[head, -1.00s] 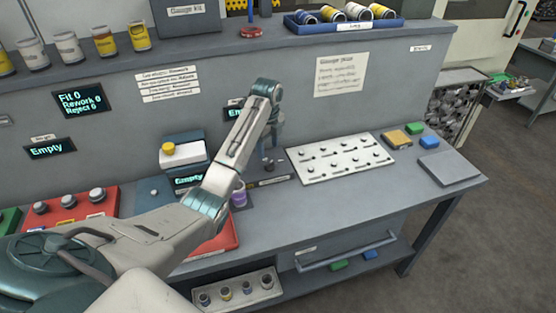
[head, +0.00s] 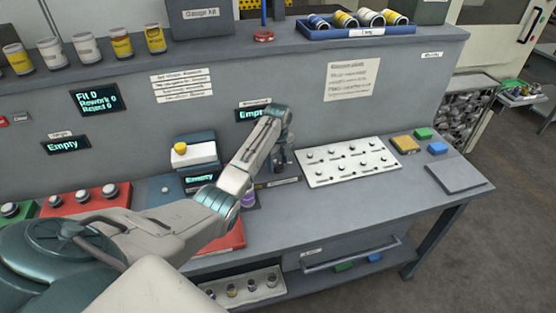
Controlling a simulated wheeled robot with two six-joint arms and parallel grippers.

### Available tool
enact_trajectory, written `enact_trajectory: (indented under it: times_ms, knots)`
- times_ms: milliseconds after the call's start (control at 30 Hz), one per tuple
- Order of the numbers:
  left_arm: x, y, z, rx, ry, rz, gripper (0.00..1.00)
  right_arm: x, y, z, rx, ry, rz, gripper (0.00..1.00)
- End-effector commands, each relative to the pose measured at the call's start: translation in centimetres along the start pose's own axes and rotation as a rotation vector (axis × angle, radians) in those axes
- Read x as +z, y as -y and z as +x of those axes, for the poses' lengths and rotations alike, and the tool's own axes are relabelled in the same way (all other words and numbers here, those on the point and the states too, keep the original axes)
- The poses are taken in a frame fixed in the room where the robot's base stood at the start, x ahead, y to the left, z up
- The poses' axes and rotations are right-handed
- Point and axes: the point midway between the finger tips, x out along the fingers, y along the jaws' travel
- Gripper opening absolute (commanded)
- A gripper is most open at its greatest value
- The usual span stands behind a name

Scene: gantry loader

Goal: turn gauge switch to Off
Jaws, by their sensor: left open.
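I cannot make out a gauge switch or its Off mark for certain. A small blue-grey device (head: 197,143) with a white top, a yellow knob (head: 180,148) and a screen (head: 199,180) reading "Empty" stands on the bench, left of my left gripper. My left arm crosses in front of the bench and partly covers the area beside this device. My left gripper (head: 281,166) is open and points down, by a dark strip (head: 284,182) left of the white pegged board (head: 347,162). Its fingertips are small and hard to see. My right gripper is out of view.
A purple cup (head: 248,197) stands close to my left forearm. Red trays (head: 122,190) with round parts lie at the left. Yellow and green blocks (head: 404,144) and a grey plate (head: 455,177) lie at the right. A shelf with cans (head: 83,46) runs above.

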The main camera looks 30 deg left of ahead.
Motion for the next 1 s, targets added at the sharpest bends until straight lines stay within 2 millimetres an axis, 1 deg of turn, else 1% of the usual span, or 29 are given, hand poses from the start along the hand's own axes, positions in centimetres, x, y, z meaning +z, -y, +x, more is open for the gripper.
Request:
enact_trajectory:
  times_ms: [267,367,400,467,500,767,1000]
  knots:
    - [0.0,0.0,0.2,0.0,0.0,0.0,0.56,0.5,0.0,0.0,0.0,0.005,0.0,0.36]
    - [0.0,0.0,0.2,0.0,0.0,0.0,0.39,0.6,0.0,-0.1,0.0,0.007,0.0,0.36]
    - [0.0,0.0,0.2,0.0,0.0,0.0,0.31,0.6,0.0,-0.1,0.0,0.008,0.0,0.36]
    - [0.0,0.0,0.2,0.0,0.0,0.0,0.19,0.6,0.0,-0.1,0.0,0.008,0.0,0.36]
    - [0.0,0.0,0.2,0.0,0.0,0.0,0.12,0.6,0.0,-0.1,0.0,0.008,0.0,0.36]
    - [0.0,0.0,0.1,0.0,0.0,-0.016,0.12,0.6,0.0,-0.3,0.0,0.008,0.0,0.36]
    - [0.0,0.0,-0.1,0.0,0.0,-0.118,0.12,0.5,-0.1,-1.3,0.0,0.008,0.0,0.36]
